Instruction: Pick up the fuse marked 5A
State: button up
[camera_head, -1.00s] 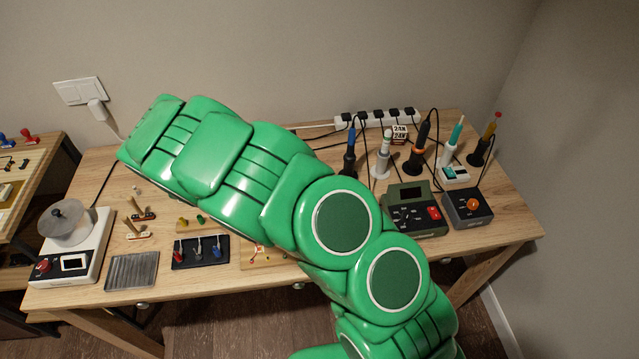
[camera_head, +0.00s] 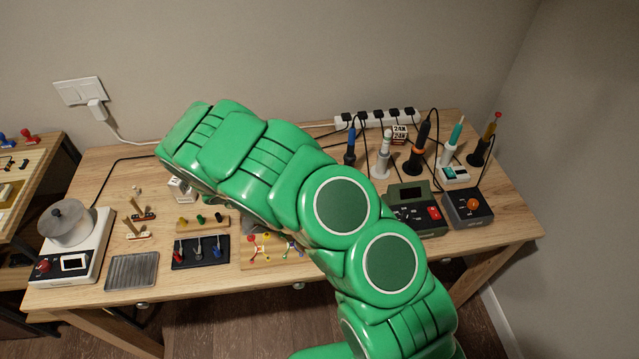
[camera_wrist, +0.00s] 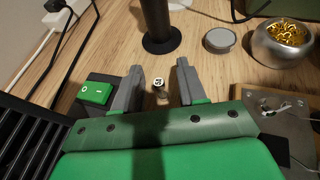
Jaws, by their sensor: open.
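In the wrist view, a small upright piece with a white top and a dark mark, probably a fuse (camera_wrist: 159,84), stands on the wooden table. The mark is too small to read surely as 5A. My gripper (camera_wrist: 159,86) is open, with one grey finger on each side of this piece and a visible gap to each. Nothing is held. In the head view my green arm hides the gripper and this part of the table.
In the wrist view, a green rocker switch (camera_wrist: 95,93) on a dark box is close by the left finger. A black cylinder (camera_wrist: 160,30), a grey round lid (camera_wrist: 218,40) and a metal bowl (camera_wrist: 271,50) of golden rings are beyond. A metal plate (camera_wrist: 268,98) lies right.

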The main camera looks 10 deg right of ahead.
jog(key=shift+x, duration=0.8)
grip_shut()
